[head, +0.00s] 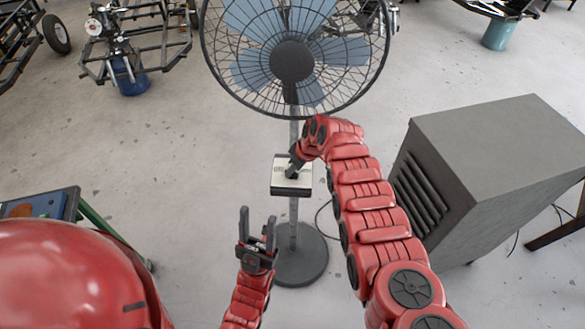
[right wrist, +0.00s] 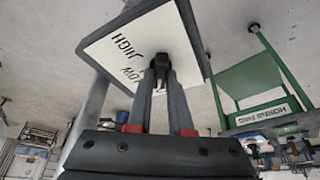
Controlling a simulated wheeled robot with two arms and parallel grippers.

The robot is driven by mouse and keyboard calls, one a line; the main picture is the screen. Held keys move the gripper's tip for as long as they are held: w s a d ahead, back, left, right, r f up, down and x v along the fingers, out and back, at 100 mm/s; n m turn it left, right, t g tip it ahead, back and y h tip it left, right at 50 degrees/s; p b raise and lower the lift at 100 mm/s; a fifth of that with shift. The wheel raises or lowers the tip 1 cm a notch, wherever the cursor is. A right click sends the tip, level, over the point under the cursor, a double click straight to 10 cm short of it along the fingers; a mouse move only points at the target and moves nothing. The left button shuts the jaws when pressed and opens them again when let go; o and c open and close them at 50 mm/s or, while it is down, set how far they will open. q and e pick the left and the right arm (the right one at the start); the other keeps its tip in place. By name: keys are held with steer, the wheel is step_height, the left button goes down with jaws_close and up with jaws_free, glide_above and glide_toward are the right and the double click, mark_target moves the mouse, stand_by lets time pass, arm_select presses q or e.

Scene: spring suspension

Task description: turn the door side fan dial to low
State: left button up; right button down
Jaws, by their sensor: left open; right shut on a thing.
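The pedestal fan (head: 292,62) stands upright with a round base (head: 297,262). Its control box (head: 300,188) is mounted on the pole. In the right wrist view the box's white face (right wrist: 115,58) shows the words HIGH and LOW. The black dial (right wrist: 161,62) sits on that face. My right gripper (right wrist: 160,78) is shut on the dial; which label the dial points to I cannot tell. In the head view my right gripper (head: 292,168) covers part of the face. My left gripper (head: 257,218) is open and empty, below and left of the box, apart from it.
A grey vented cabinet (head: 490,150) stands close on the right of my right arm. A green-framed cart (head: 78,212) is at the left edge. Vehicle frames (head: 140,45) stand at the back left. The floor left of the fan is clear.

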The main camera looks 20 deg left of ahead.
steer(key=shift+r+m+t+h+p, duration=0.1)
steer(key=shift+m+t+h+p, duration=0.3)
steer(key=shift+m+p, duration=1.35)
stand_by(0.8)
steer(key=shift+n+p, duration=0.25)
steer(key=shift+p, duration=0.35)
steer(key=shift+m+t+p, duration=0.3)
steer(key=shift+m+p, duration=0.05)
steer(key=shift+m, duration=0.45)
steer(key=shift+m+t, duration=0.3)
steer(key=shift+m, duration=0.2)
steer(key=m+h+b, duration=0.1)
steer(key=m, duration=0.1)
steer(key=shift+a+m+t, duration=0.15)
steer(key=shift+m+t, duration=0.15)
steer(key=shift+m+h+b, duration=0.4)
steer(key=shift+m+b, duration=0.05)
steer(key=shift+m, duration=0.25)
steer(key=shift+s+m+h, duration=0.1)
steer(key=shift+m+h, duration=0.2)
steer(key=shift+m, duration=0.5)
